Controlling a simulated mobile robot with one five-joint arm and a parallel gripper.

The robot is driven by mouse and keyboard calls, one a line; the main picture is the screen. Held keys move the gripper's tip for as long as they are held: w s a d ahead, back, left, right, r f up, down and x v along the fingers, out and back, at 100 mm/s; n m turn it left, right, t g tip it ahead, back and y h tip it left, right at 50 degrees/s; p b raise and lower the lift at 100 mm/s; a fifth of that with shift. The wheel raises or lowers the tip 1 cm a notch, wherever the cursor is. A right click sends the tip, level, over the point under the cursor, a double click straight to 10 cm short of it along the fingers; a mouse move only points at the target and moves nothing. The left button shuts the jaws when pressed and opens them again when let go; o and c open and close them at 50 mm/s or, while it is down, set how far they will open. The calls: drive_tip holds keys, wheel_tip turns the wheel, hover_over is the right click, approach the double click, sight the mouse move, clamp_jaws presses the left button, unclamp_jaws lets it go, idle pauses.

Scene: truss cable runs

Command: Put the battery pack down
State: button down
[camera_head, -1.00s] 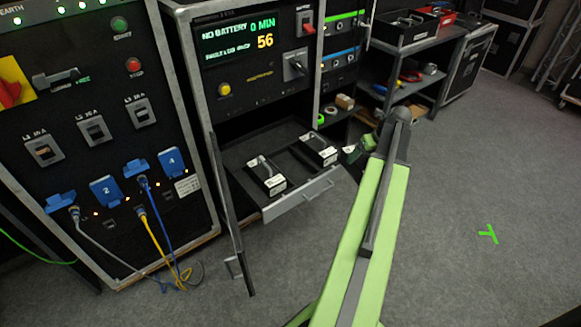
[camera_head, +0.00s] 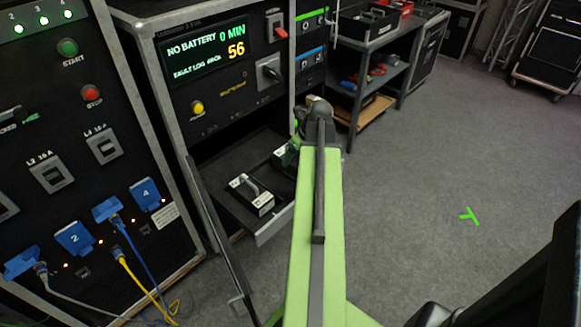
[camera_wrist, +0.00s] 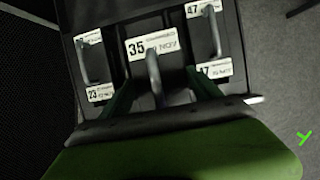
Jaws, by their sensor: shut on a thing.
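The battery pack with a 35 label (camera_wrist: 143,48) and a grey handle shows in the middle of the wrist view. My gripper (camera_wrist: 157,88) is shut on it, with a finger on each side of the handle. The pack appears over the open drawer (camera_head: 270,231), between the packs there; I cannot tell whether it touches the drawer floor. In the drawer are a pack labelled 23 (camera_wrist: 99,94) on the left and a pack labelled 47 (camera_wrist: 217,69) on the right.
The cabinet (camera_head: 218,85) above the drawer reads NO BATTERY, 0 MIN. Its open door (camera_head: 213,232) stands at the drawer's left. A panel with blue plugs and cables (camera_head: 95,215) is further left. A shelf cart (camera_head: 372,75) stands behind; the floor at right is clear.

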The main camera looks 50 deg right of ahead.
sight(274, 157)
drive_tip(key=w+a+f+b, duration=0.1)
drive_tip(key=w, duration=0.1)
drive_tip(key=w+a+f+b, duration=0.1)
drive_tip(key=w+f+b, duration=0.1)
drive_tip(key=w, duration=0.1)
drive_tip(key=w+a+f+b, duration=0.1)
drive_tip(key=w+f, duration=0.1)
drive_tip(key=w, duration=0.1)
drive_tip(key=shift+w+f, duration=0.2)
drive_tip(key=shift+f, duration=0.05)
wheel_tip(274, 157, down, 4)
drive_tip(key=b, duration=0.4)
drive_tip(key=shift+d+f+b, duration=0.1)
drive_tip(key=shift+f+b, duration=0.05)
drive_tip(key=shift+b, duration=0.2)
drive_tip(key=shift+r, duration=0.2)
drive_tip(key=shift+f, duration=0.15)
drive_tip(key=shift+c, duration=0.6)
unclamp_jaws()
drive_tip(key=shift+s, duration=0.1)
